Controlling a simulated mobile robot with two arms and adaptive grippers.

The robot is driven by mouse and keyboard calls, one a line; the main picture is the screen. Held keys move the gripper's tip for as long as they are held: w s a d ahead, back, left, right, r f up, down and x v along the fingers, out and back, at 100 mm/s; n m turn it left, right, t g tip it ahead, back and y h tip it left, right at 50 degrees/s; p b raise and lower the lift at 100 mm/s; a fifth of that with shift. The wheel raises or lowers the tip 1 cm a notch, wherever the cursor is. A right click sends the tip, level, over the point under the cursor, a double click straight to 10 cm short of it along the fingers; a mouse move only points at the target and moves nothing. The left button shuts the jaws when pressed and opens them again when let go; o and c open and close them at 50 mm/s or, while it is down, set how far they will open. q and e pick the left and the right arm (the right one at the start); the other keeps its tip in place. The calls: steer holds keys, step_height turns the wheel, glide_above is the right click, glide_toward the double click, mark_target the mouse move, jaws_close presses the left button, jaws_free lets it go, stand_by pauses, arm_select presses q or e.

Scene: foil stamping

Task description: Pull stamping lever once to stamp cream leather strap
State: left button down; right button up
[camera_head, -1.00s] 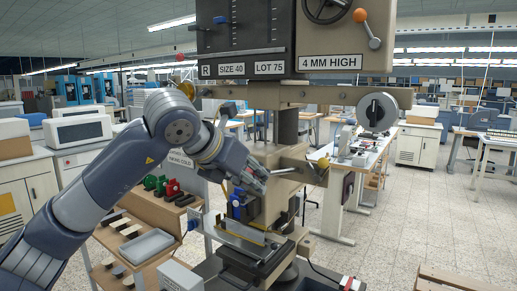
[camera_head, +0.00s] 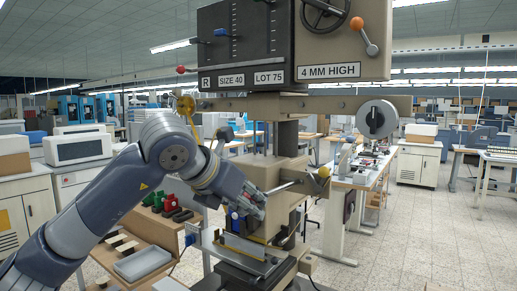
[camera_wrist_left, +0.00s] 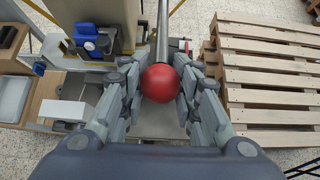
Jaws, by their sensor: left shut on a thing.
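The stamping lever is a bare metal rod (camera_head: 284,187) on the beige stamping press (camera_head: 284,166), sloping down toward my left gripper (camera_head: 256,206). In the left wrist view the rod (camera_wrist_left: 162,30) ends in a red ball knob (camera_wrist_left: 160,83). The fingers of my left gripper (camera_wrist_left: 158,90) are closed around the knob, one on each side. The fingers hide the knob in the head view. The press bed (camera_head: 238,249) is below the gripper. I cannot clearly make out the cream leather strap. My right gripper is not in view.
A blue-handled clamp (camera_wrist_left: 90,42) is beside the press bed. A wooden stand (camera_head: 128,245) with a grey tray (camera_head: 142,262) is at the left. A wooden pallet (camera_wrist_left: 270,75) lies on the floor at the right in the wrist view. Tiled floor is open at the right.

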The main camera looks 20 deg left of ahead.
arm_select(q)
steer(key=shift+s+f, duration=0.1)
steer(key=shift+f, duration=0.15)
step_height(320, 180, down, 3)
steer(key=b, duration=0.3)
steer(key=shift+s+f, duration=0.1)
steer(key=shift+f, duration=0.05)
step_height(320, 180, down, 3)
steer(key=b, duration=0.3)
steer(key=shift+f, duration=0.1)
steer(key=shift+w, duration=0.2)
